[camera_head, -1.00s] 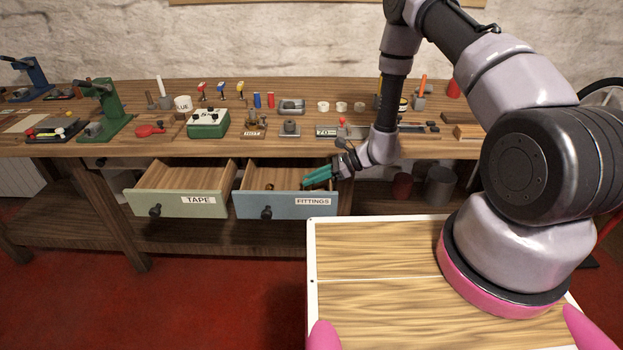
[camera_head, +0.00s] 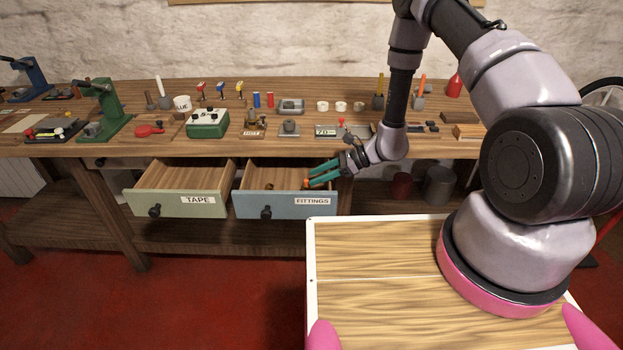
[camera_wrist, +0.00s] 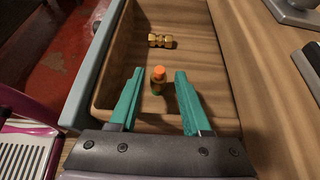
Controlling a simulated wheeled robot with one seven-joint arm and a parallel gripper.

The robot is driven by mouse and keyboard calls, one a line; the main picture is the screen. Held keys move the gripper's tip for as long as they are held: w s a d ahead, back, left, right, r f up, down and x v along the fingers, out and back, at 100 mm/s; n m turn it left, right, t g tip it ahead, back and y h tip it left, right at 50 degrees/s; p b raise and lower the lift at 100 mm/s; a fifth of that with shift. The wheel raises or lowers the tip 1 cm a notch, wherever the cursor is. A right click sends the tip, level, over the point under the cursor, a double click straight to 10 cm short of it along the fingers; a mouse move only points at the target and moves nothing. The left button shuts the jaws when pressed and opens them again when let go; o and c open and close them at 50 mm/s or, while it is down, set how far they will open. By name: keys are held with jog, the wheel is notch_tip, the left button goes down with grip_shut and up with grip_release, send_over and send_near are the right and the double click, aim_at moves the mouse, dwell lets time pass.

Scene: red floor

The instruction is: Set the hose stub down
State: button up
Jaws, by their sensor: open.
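The hose stub (camera_wrist: 158,80), with an orange end and a darker, greenish lower part, is in the fittings drawer (camera_head: 284,207). It looks upright in the wrist view. Its orange end also shows in the head view (camera_head: 306,183). My gripper (camera_head: 311,177) is at the right side of the open drawer. Its teal fingers are apart in the wrist view (camera_wrist: 159,73), with the stub between and a little beyond their tips and a visible gap on each side. The stub's base is hard to make out.
A brass fitting (camera_wrist: 161,41) lies deeper in the same drawer. The open tape drawer (camera_head: 180,205) is to the left. The workbench top (camera_head: 300,145) above holds many tools and small parts. Drawer walls stand close around my fingers.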

jog(key=v, duration=0.9)
jog(key=s+d+r+n+h, duration=0.2)
jog(key=r+n, duration=0.2)
jog(key=r, duration=0.9)
jog(key=s+d+r+n+h, duration=0.15)
jog(key=r+n, duration=0.25)
jog(key=r, duration=1)
jog(key=s+d+r+n+t+h, duration=0.3)
jog(key=s+d+r, duration=0.1)
jog(key=s+r, duration=0.4)
jog(key=s+d+r+n+t+h, duration=0.3)
jog(key=s+d+r, duration=0.2)
jog(key=r, duration=0.5)
jog(key=s, duration=0.2)
jog(key=shift+s+d+r+t+h, duration=0.25)
jog(key=shift+s+r+t+h, duration=0.05)
jog(key=shift+s+t+h, duration=0.1)
